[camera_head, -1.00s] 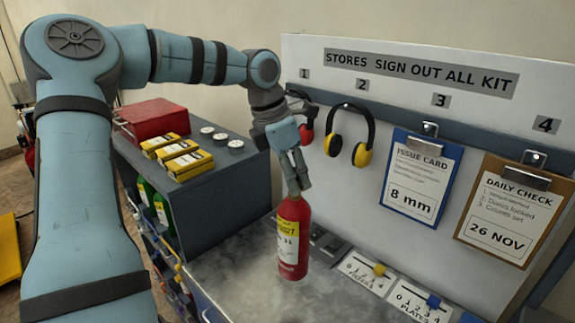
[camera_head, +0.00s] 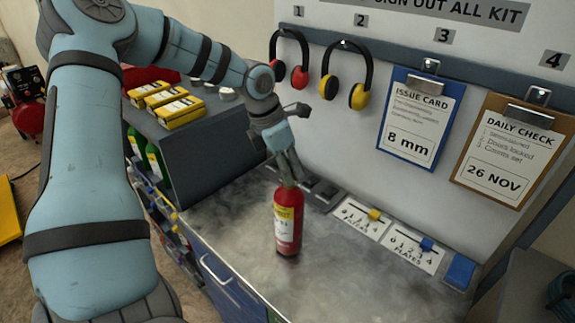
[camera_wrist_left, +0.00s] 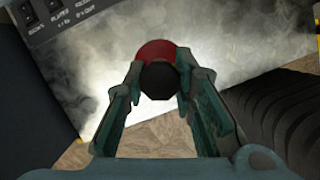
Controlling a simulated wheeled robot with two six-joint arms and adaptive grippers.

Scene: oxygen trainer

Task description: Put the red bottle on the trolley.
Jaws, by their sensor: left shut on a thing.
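The red bottle (camera_head: 288,222), with a yellow and white label and a dark top, is upright over the grey metal worktop (camera_head: 335,275). My left gripper (camera_head: 290,178) is shut on its top from above. In the left wrist view the two fingers (camera_wrist_left: 158,85) close on both sides of the black top, with the red body (camera_wrist_left: 155,47) showing beyond it. I cannot tell whether the bottle's base touches the worktop or hangs just above it. I cannot surely make out a trolley. My right gripper is out of view.
A grey box unit with yellow packs (camera_head: 178,112) stands left of the bottle; green bottles (camera_head: 155,160) are below. Ear defenders (camera_head: 358,92) and clipboards (camera_head: 418,120) hang on the board behind. Slider cards (camera_head: 362,216) lie at the worktop's back. The worktop front is clear.

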